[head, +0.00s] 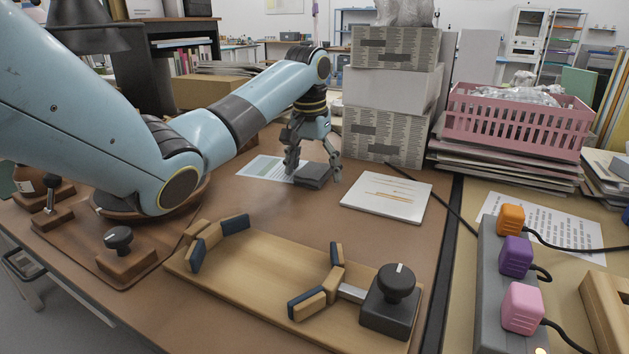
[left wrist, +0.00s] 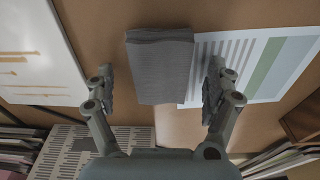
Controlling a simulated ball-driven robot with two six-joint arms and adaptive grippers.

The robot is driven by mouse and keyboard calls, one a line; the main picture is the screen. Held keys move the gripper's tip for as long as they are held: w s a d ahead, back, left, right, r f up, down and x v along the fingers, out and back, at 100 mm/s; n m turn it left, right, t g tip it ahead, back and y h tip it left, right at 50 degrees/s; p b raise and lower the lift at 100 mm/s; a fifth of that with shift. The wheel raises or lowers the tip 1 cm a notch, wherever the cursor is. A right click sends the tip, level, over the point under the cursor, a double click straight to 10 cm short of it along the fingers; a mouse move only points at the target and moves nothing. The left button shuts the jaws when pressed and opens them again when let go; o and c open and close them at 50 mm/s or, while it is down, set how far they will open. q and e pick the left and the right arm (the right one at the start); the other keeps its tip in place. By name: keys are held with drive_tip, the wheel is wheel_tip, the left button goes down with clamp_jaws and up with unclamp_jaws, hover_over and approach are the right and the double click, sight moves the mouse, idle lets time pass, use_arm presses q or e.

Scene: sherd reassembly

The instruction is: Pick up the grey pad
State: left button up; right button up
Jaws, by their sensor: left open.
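The grey pad (head: 314,176) lies flat on the brown table toward the back, partly over a printed sheet. In the left wrist view the grey pad (left wrist: 160,66) shows as a dark, thick rectangle between the two fingers. My left gripper (head: 313,170) is open and points down at the pad, with one finger on each side of it. In the left wrist view the left gripper (left wrist: 160,90) has clear gaps between its fingers and the pad. My right gripper is not in view.
Stacked boxes (head: 384,140) stand close behind. A wooden tray (head: 270,262) with clamp blocks is in front. A power strip (head: 500,285) is at the right.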

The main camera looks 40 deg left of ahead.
sight(320, 169)
use_arm(q)
drive_tip(key=shift+r, duration=0.1)
drive_tip(key=c, duration=1.2)
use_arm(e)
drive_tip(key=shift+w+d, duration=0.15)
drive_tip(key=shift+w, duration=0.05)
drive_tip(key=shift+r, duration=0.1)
use_arm(q)
drive_tip(key=shift+r+p, duration=0.3)
drive_tip(key=shift+r, duration=0.25)
drive_tip(key=r, duration=0.1)
drive_tip(key=r+p, duration=0.1)
drive_tip(key=d+r, duration=0.1)
drive_tip(key=r, duration=0.1)
drive_tip(key=shift+w, duration=0.25)
drive_tip(key=shift+w+d+r+p, duration=0.35)
drive_tip(key=shift+w+d+r, duration=0.65)
drive_tip(key=shift+d, duration=0.5)
drive_tip(key=shift+w+d+r+p, duration=0.4)
drive_tip(key=shift+w+d+r, duration=0.5)
drive_tip(key=shift+d, duration=0.6)
drive_tip(key=shift+w+d+r+p, duration=0.35)
drive_tip(key=shift+w+d+r, duration=0.65)
drive_tip(key=shift+d, duration=0.5)
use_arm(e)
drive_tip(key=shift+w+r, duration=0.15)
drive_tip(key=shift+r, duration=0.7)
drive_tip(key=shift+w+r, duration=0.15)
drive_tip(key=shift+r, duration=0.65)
